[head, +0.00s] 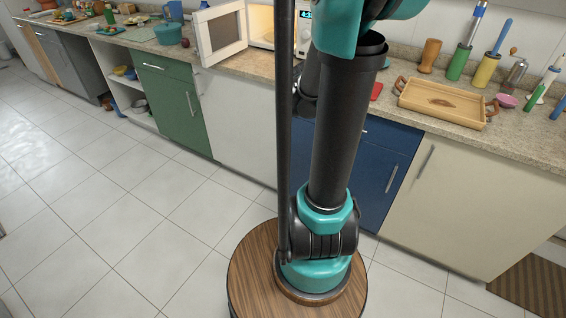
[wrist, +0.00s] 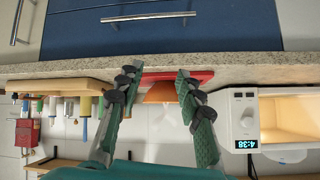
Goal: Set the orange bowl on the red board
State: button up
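The orange bowl (wrist: 160,93) shows between my fingers in the wrist view, which is upside down. It appears upright and on the red board (wrist: 195,77), with its wide rim away from the board. My gripper (wrist: 158,74) is open, one finger on each side of the bowl in the picture, with gaps between; I cannot tell how far ahead the bowl is. In the head view only a red edge of the board (head: 376,91) shows beside my arm. The bowl and my gripper are hidden or out of frame there.
A microwave (wrist: 243,118) with its door open stands on one side of the board. A wooden tray (head: 442,102) lies on the other side. Blue cabinet doors (head: 393,165) are below the counter.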

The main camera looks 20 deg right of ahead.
jog(key=s+a+f+n+y, duration=0.4)
jog(key=s+a, duration=0.4)
jog(key=a, duration=0.4)
jog(key=s+a+f+n+g+y, duration=0.1)
jog(key=s+a+f+n+y, duration=0.3)
jog(key=s+a+n, duration=0.5)
jog(key=a+f, duration=0.2)
jog(key=a, duration=0.1)
jog(key=shift+a+f+g, duration=0.15)
jog(key=shift+f+g, duration=0.15)
jog(key=shift+f, duration=0.1)
